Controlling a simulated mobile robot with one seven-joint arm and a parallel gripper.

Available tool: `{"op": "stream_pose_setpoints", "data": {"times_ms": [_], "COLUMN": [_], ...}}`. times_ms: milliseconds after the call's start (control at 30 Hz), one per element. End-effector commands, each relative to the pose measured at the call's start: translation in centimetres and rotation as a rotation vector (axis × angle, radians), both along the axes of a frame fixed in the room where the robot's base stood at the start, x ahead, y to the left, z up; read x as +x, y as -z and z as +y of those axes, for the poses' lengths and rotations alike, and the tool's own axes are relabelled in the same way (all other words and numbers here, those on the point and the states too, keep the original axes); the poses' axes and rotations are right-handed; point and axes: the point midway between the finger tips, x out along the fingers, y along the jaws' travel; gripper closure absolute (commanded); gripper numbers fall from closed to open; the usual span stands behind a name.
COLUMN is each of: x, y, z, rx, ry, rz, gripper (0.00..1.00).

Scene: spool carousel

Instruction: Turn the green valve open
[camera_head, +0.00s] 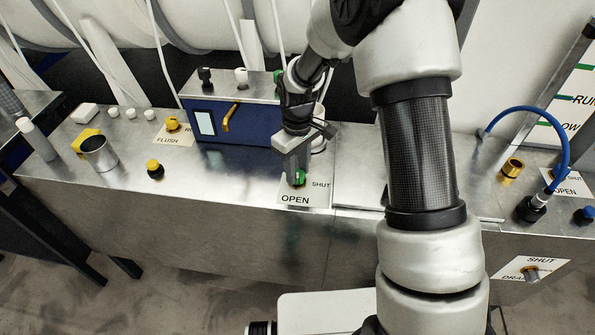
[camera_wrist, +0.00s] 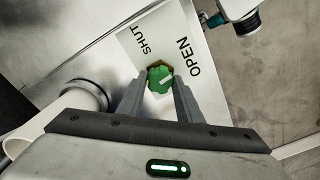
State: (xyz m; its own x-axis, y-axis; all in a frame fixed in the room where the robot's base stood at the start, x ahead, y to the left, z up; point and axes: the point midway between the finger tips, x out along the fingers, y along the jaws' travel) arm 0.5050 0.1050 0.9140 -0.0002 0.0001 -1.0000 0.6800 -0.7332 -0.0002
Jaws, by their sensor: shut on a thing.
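The green valve (camera_head: 300,175) is a small knob on a white plate on the metal bench top. The plate reads OPEN toward the front and SHUT to the right in the head view. My gripper (camera_head: 297,181) reaches down over the knob and partly hides it. In the wrist view, the green valve (camera_wrist: 159,76) sits between the two fingers of my gripper (camera_wrist: 160,85), which is shut on it. A pale stripe on the knob slants up to the right, toward the OPEN side of the plate (camera_wrist: 165,40).
A blue box (camera_head: 235,126) with a yellow handle stands behind my gripper to the left. A yellow FLUSH valve (camera_head: 172,124), a black-based yellow knob (camera_head: 155,169) and a metal cup (camera_head: 99,153) are farther left. A blue hose (camera_head: 545,118) arches at the right.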

Motion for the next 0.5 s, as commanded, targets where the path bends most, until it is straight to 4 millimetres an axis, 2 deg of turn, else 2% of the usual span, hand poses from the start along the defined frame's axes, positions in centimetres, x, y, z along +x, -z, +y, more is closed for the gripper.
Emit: {"op": "stream_pose_setpoints", "data": {"times_ms": [200,500], "x": [0.04,0.04], "y": [0.01,-0.06], "z": [0.05,0.05], "rx": [0.001,0.001], "ry": [0.107,0.167], "rz": [-0.002,-0.001], "gripper": [0.9,0.9]}}
